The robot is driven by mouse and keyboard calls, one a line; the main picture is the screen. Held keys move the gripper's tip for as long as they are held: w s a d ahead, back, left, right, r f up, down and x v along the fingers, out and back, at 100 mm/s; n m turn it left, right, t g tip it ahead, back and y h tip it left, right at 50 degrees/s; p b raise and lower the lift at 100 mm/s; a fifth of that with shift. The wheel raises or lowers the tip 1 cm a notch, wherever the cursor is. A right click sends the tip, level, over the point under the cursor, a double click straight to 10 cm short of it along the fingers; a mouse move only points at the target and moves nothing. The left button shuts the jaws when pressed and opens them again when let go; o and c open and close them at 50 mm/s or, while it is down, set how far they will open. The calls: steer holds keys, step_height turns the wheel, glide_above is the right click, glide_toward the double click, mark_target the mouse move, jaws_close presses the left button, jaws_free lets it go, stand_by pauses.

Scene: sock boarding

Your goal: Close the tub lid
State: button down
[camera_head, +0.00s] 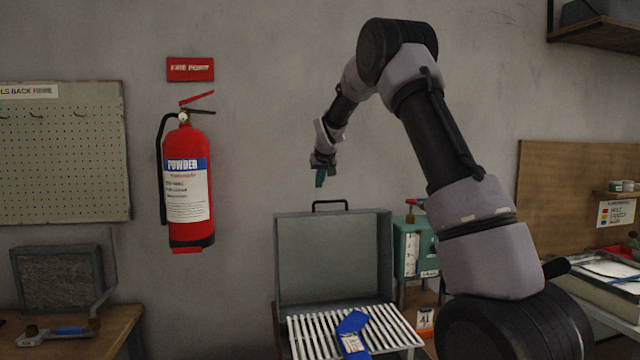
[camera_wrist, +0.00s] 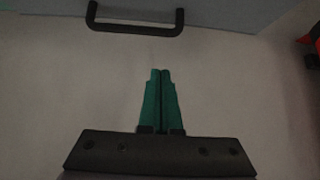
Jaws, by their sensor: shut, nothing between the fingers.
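The tub (camera_head: 283,325) is grey and stands at the bottom middle of the head view. Its grey lid (camera_head: 333,250) stands upright and open at the back, with a black handle (camera_head: 330,203) on its top edge. The handle also shows at the top of the wrist view (camera_wrist: 135,27), with a strip of the lid (camera_wrist: 215,12) behind it. My gripper (camera_head: 320,184) is above the lid's top edge, apart from the handle in the head view. Its green fingers (camera_wrist: 161,72) are shut together with nothing between them.
A white slatted rack (camera_head: 390,325) with a blue labelled item (camera_head: 353,330) lies across the tub's front. A red fire extinguisher (camera_head: 187,185) hangs on the wall to the left. A teal box (camera_head: 412,248) stands right of the lid. The wall around my gripper is bare.

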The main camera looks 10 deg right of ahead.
steer(key=shift+w+f, duration=0.15)
steer(key=shift+f, duration=1.2)
steer(key=shift+w+f, duration=0.15)
steer(key=shift+f, duration=1.2)
